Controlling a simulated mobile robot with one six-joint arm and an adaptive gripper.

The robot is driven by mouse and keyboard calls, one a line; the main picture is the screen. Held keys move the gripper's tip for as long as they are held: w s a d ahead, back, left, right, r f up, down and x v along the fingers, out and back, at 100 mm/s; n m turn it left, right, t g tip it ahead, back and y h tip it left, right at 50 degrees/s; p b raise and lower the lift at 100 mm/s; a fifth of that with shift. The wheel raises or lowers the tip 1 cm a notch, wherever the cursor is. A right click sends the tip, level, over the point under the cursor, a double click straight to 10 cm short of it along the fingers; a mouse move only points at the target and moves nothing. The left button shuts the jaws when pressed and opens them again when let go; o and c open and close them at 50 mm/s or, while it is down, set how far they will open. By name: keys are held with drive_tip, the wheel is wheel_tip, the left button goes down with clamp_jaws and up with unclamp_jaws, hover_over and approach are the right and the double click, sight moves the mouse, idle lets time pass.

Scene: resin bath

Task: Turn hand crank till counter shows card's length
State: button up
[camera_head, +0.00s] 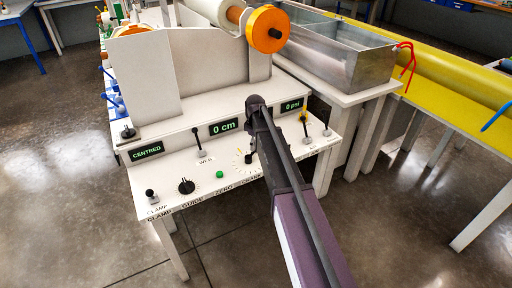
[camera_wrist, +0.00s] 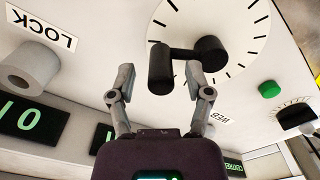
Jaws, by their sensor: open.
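The hand crank shows in the wrist view as a black upright handle (camera_wrist: 160,72) joined by a short arm to a black hub on a white, tick-marked dial. In the head view the dial (camera_head: 239,166) is partly hidden by my arm. My gripper (camera_wrist: 159,76) is open, one finger on each side of the handle in the picture. I see no clear contact, and how far the handle reaches between the fingers is unclear. The counter (camera_head: 223,127) reads "0 cm" in green. I cannot make out a card.
The panel also holds a green button (camera_head: 220,174), a black guide knob (camera_head: 186,186), a clamp lever (camera_head: 151,196) and other levers. Displays read "CENTRED" (camera_head: 147,150) and "0 psi" (camera_head: 292,105). An orange-ended roll (camera_head: 267,29) and metal bath (camera_head: 340,50) stand behind.

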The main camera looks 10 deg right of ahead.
drive_tip(key=shift+f, duration=0.15)
clamp_jaws()
drive_tip(key=shift+d, duration=0.1)
drive_tip(key=shift+s+d+m, duration=0.1)
drive_tip(key=shift+m, duration=0.2)
drive_tip(key=m, duration=0.1)
drive_tip(key=s+d+m, duration=0.1)
drive_tip(key=m, duration=0.1)
drive_tip(key=shift+s, duration=0.2)
drive_tip(key=m, duration=0.1)
drive_tip(key=s+m, duration=0.1)
drive_tip(key=m, duration=0.1)
drive_tip(key=shift+s+d+m, duration=0.25)
drive_tip(key=shift+s+m, duration=0.05)
drive_tip(key=s+m, duration=0.1)
drive_tip(key=m, duration=0.2)
drive_tip(key=shift+s+m, duration=0.4)
drive_tip(key=shift+s+a+m, duration=0.15)
drive_tip(key=shift+s+m, duration=0.3)
drive_tip(key=shift+m, duration=0.6)
drive_tip(key=shift+s+a+m, duration=0.1)
drive_tip(key=shift+s+m, duration=0.35)
drive_tip(key=shift+m, duration=0.6)
